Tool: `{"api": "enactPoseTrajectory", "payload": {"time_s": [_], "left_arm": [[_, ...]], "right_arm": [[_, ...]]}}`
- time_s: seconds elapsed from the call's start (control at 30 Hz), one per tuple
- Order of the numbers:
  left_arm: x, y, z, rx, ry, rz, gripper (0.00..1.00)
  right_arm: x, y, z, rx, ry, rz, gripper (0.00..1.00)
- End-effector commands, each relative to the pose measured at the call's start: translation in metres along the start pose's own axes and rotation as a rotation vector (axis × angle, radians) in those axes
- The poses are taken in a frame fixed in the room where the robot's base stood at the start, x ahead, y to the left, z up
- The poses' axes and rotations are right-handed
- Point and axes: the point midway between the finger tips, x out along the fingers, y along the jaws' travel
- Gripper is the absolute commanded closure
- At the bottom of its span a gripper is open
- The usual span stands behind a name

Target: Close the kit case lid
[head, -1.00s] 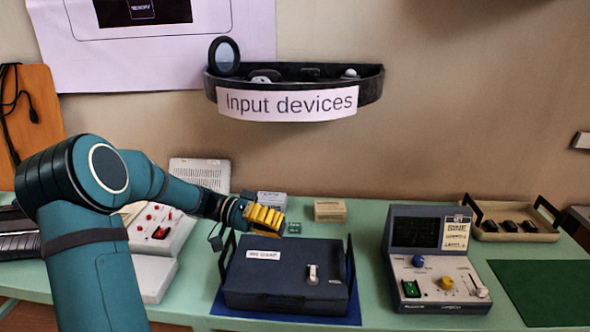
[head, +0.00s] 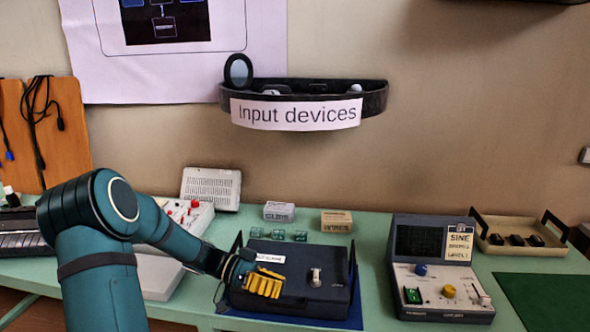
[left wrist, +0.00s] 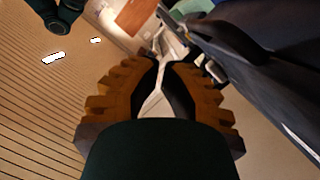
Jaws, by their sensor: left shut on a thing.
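The kit case (head: 325,298) is a flat dark blue box with a white label and a pale upright latch. Its lid (head: 290,250) looks down flat, with no gap that I can make out. My left gripper (head: 263,285) has yellow fingers, over the case's left front part, hiding some of it. I cannot tell whether it touches the lid. In the left wrist view its ridged fingers (left wrist: 160,95) are drawn together, a dark surface (left wrist: 265,75) close on their right; what they grip is hidden. My right gripper is out of view.
The case sits on a blue mat (head: 343,323) between black upright handles. A signal device (head: 443,268) with knobs stands to its right. Small boxes (head: 336,221) and green cubes stand behind it. A white unit with red knobs (head: 187,215) is at left. A green mat (head: 545,298) lies clear at right.

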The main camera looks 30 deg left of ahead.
Motion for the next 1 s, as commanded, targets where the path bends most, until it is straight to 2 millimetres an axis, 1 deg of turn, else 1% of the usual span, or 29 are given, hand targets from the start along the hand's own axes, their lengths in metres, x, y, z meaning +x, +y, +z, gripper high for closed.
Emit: {"api": "enactPoseTrajectory", "payload": {"time_s": [0.03, 0.1, 0.33, 0.87, 1.0], "left_arm": [[0.002, -0.002, 0.006, 0.004, 0.001, 0.000, 1.00], [0.004, -0.004, 0.013, 0.003, 0.001, 0.000, 1.00], [0.007, -0.010, 0.027, 0.003, 0.001, -0.001, 1.00], [0.008, -0.012, 0.033, -0.003, -0.003, 0.000, 1.00], [0.008, -0.011, 0.029, -0.002, -0.004, 0.000, 1.00]], "right_arm": [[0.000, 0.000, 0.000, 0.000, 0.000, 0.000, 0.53], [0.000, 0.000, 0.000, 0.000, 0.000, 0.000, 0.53], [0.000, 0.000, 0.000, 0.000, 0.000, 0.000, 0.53], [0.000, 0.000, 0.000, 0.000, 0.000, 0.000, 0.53], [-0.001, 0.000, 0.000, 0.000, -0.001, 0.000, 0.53]]}}
